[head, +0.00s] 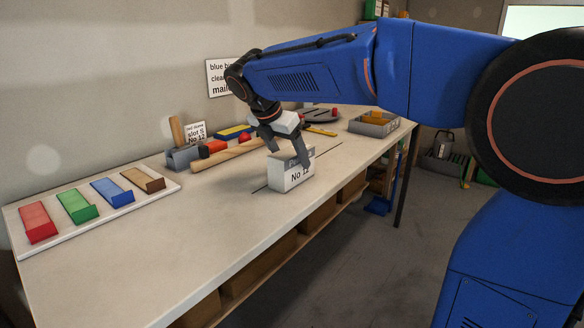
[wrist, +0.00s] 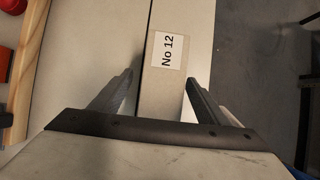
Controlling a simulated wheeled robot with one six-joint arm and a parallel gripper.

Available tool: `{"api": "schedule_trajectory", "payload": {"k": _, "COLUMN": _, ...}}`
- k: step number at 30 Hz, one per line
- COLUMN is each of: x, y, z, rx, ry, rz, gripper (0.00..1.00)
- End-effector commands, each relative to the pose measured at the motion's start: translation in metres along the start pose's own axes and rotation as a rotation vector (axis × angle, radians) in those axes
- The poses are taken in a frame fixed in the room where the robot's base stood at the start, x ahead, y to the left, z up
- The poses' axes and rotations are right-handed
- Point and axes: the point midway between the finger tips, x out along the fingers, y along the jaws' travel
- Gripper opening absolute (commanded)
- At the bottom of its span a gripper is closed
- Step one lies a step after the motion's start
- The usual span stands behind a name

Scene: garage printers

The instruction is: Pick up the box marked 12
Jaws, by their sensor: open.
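The box marked No 12 (head: 291,178) is a pale box standing on the workbench near its front edge, with the label on its front face. In the wrist view the box (wrist: 162,82) lies between the two fingers, its "No 12" label reading sideways. My gripper (head: 288,158) is open, with its fingers pointing down at the box. In the wrist view the gripper (wrist: 160,92) has one finger on each side of the box, with a gap visible at the left finger. I cannot tell whether the right finger touches it.
The workbench (head: 130,250) holds a white board (head: 105,212) with colored holders at left. A wooden rod (head: 228,156) lies behind the box. A grey tray (head: 374,125) stands at the far right end. The bench's front left is clear.

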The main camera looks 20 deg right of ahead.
Motion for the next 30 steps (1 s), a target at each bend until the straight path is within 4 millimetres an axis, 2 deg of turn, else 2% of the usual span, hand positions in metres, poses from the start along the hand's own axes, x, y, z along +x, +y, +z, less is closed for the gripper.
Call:
{"api": "schedule_trajectory", "payload": {"k": 5, "x": 0.009, "y": -0.001, "z": 0.0, "rx": 0.0, "ry": 0.0, "rz": 0.0, "gripper": 0.69}}
{"api": "schedule_trajectory", "payload": {"k": 15, "x": 0.051, "y": -0.003, "z": 0.0, "rx": 0.0, "ry": 0.0, "rz": -0.001, "gripper": 0.69}}
{"api": "schedule_trajectory", "payload": {"k": 30, "x": 0.056, "y": -0.003, "z": 0.0, "rx": 0.0, "ry": 0.0, "rz": 0.001, "gripper": 0.69}}
